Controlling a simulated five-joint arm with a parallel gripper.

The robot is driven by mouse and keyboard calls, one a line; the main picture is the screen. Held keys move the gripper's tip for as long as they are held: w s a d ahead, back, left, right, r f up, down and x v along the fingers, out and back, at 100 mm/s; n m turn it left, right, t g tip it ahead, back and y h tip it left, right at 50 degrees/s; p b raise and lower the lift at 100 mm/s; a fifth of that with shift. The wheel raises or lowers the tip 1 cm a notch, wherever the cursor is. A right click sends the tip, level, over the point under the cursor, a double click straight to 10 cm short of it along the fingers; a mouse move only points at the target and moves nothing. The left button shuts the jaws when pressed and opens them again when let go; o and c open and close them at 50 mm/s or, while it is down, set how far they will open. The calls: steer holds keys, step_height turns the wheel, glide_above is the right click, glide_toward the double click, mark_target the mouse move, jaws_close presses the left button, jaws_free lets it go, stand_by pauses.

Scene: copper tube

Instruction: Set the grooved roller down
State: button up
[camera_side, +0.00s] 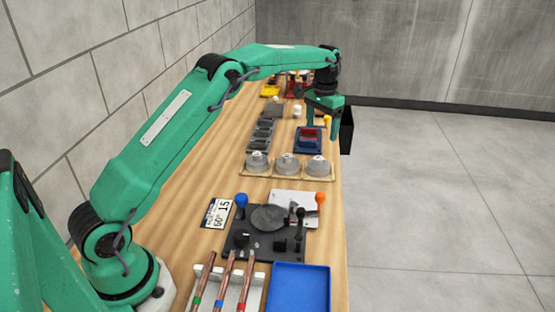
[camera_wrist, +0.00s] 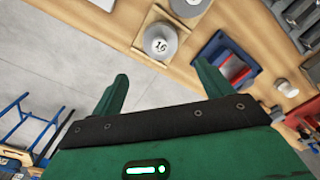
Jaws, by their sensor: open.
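Three grey grooved rollers sit in a row on a wooden tray (camera_side: 302,178) in the side view: a left one (camera_side: 256,162), a middle one (camera_side: 286,164) and a right one (camera_side: 318,166). In the wrist view one roller (camera_wrist: 160,42), marked 16, lies on the tray just beyond my fingertips, and a second (camera_wrist: 188,6) is cut by the top edge. My gripper (camera_side: 322,128) is open and empty, above the bench's right edge and beyond the rollers. Its two spread fingers also show in the wrist view (camera_wrist: 164,76), apart from the rollers.
A blue holder with a red block (camera_side: 309,134) stands close to my gripper, and a black bin (camera_side: 347,130) is at the bench edge. Nearer are a dark bending fixture (camera_side: 268,240), copper tubes (camera_side: 226,282) and an empty blue tray (camera_side: 298,290).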

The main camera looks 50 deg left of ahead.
steer(key=s+d+r+t, duration=0.1)
steer(key=s+d+r, duration=0.2)
steer(key=s+r, duration=0.5)
steer(key=s+d+r+t, duration=0.2)
steer(key=s+d+r, duration=0.1)
steer(key=s+r, duration=0.5)
steer(key=s+d+f+t, duration=0.1)
steer(key=s+f, duration=0.1)
steer(key=s, duration=0.9)
steer(key=s+d+f+t, duration=0.1)
steer(key=s+d+f, duration=0.1)
steer(key=s, duration=1)
steer(key=shift+f+t, duration=0.3)
steer(key=shift+f, duration=0.55)
